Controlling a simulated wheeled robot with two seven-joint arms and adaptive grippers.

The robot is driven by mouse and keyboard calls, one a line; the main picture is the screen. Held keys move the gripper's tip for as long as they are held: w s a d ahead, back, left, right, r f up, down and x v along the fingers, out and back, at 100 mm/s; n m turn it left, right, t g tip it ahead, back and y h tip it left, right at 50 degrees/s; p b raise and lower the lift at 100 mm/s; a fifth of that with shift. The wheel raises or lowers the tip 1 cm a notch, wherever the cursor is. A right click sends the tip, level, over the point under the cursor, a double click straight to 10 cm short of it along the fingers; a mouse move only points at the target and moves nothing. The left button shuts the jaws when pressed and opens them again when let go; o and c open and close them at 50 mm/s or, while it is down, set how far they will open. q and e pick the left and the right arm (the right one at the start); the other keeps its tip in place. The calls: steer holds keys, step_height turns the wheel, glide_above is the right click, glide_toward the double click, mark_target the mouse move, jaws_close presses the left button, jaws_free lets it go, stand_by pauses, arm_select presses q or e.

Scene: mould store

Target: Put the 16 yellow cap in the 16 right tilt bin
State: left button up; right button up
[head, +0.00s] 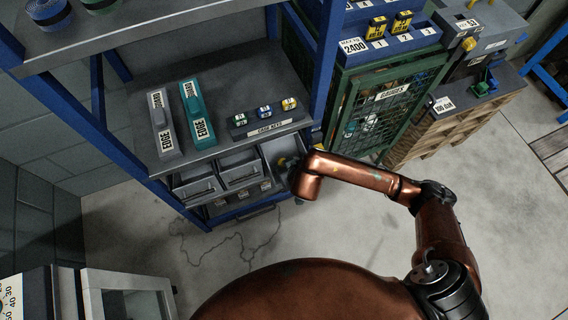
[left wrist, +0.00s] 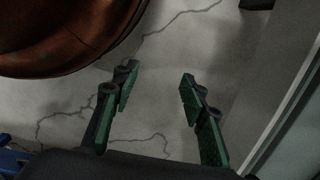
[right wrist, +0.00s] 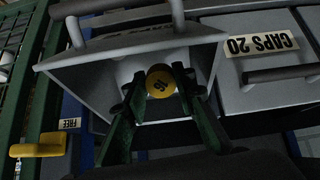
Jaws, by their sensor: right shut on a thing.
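The yellow cap marked 16 (right wrist: 162,82) is between the fingertips of my right gripper (right wrist: 160,96), which is shut on it. In the right wrist view the cap is in front of the opening of a grey tilted-out bin (right wrist: 205,42); I cannot tell how deep it is. The label on that bin is hard to read. In the head view this right-hand bin (head: 277,147) is tilted out under the shelf, and my right gripper (head: 288,164) is at it, mostly hidden by my arm. My left gripper (left wrist: 157,82) is open and empty above the floor.
A neighbouring bin labelled CAPS 20 (right wrist: 264,45) is beside the open bin. Two more bins (head: 197,187) (head: 239,170) are to its left. A blue rack post (head: 325,65) and a green mesh cage (head: 385,100) stand close on the right. The floor in front is clear.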

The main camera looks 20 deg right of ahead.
steer(key=shift+w+f, duration=0.2)
steer(key=shift+f, duration=0.15)
steer(key=shift+w+f+b, duration=0.25)
steer(key=shift+f+b, duration=0.05)
steer(key=shift+b, duration=0.15)
steer(key=shift+w+f+b, duration=0.3)
steer(key=shift+f, duration=0.05)
steer(key=shift+w+f, duration=0.25)
steer(key=shift+f, duration=0.05)
steer(key=shift+w+f+b, duration=0.25)
steer(key=shift+f+b, duration=0.05)
steer(key=shift+b, duration=0.2)
steer(key=shift+w+f, duration=0.1)
steer(key=shift+f, duration=0.05)
steer(key=shift+w+f, duration=0.15)
arm_select(q)
step_height(320, 180, up, 10)
steer(key=w+d, duration=0.1)
steer(key=w, duration=0.1)
steer(key=shift+d, duration=0.35)
steer(key=shift+w, duration=0.1)
